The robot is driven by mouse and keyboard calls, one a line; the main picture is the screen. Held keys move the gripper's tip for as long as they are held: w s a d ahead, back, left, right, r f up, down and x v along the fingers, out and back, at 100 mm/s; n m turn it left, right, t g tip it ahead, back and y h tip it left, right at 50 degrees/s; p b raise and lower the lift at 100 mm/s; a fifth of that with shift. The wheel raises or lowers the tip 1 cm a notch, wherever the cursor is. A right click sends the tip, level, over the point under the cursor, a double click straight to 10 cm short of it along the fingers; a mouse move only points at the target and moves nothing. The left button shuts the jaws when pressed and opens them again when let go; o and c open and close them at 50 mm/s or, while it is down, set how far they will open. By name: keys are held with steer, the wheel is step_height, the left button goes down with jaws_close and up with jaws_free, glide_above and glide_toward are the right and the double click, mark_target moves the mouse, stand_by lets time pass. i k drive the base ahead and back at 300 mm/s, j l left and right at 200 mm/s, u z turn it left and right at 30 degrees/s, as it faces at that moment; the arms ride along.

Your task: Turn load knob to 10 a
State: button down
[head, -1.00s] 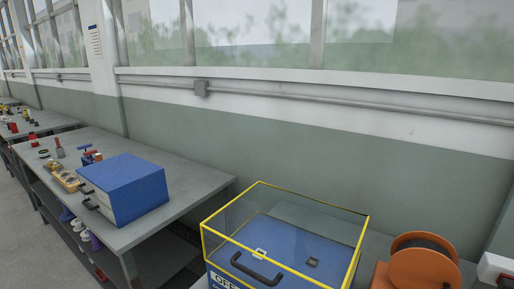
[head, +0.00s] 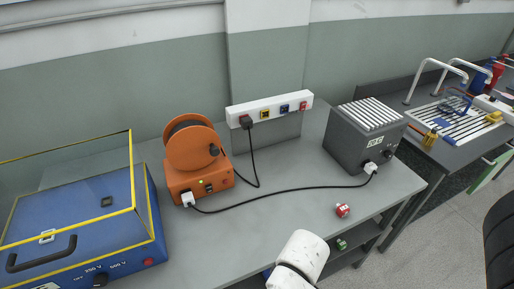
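A dark grey box with a slatted light top (head: 374,113) stands toward the back right of the bench. Its front carries a small dark knob (head: 388,154), which seems to be the load knob; its scale and pointer are too small to read. A white plug (head: 371,168) sits on the same front, left of and below the knob. My gripper is not in view; a white part of my arm shows at the bottom middle, well short of the box.
An orange reel unit (head: 203,178) is cabled to the grey box. A blue, yellow-framed case (head: 120,262) stands left. A small red plug (head: 342,210) lies near the front edge. The bench middle is mostly clear.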

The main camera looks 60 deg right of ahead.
mark_target(388, 154)
steer(key=z, duration=1.8)
